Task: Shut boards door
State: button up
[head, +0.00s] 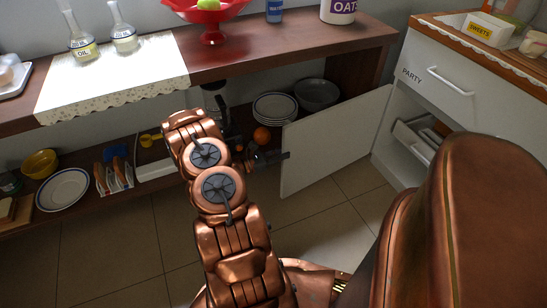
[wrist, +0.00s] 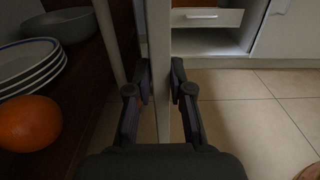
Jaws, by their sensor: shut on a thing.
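The boards door (head: 335,143) is a plain white panel standing open at the right part of the low wooden cabinet. Its left edge is at my gripper (head: 284,156). In the wrist view the door (wrist: 159,50) shows edge-on as an upright pale strip between the two dark fingers of my gripper (wrist: 160,88), which is shut on it. In the head view my arm hides part of the cabinet opening, and the fingers are small.
An orange (head: 262,135), stacked plates (head: 275,108) and a grey bowl (head: 317,94) sit on the shelf behind the door. A white drawer unit (head: 440,90) stands at right, with a lower drawer (head: 412,141) partly open. Tiled floor (head: 130,240) is clear in front.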

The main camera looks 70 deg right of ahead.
jog(key=shift+o, duration=0.2)
jog(key=s+a+b, duration=0.1)
jog(key=s+a, duration=0.3)
jog(key=s, duration=0.1)
jog(key=shift+s, duration=0.25)
dwell(0.7)
jog(key=shift+o, duration=0.3)
jog(key=s+a+b, duration=0.2)
jog(key=s+a, duration=0.1)
jog(key=s, duration=0.3)
jog(key=shift+a, duration=0.2)
dwell(0.6)
jog(key=shift+o, duration=0.2)
jog(key=s+a+b, duration=0.2)
jog(key=s+b, duration=0.1)
jog(key=s, duration=0.3)
jog(key=shift+s+a, duration=0.2)
jog(key=shift+a, duration=0.1)
dwell(0.5)
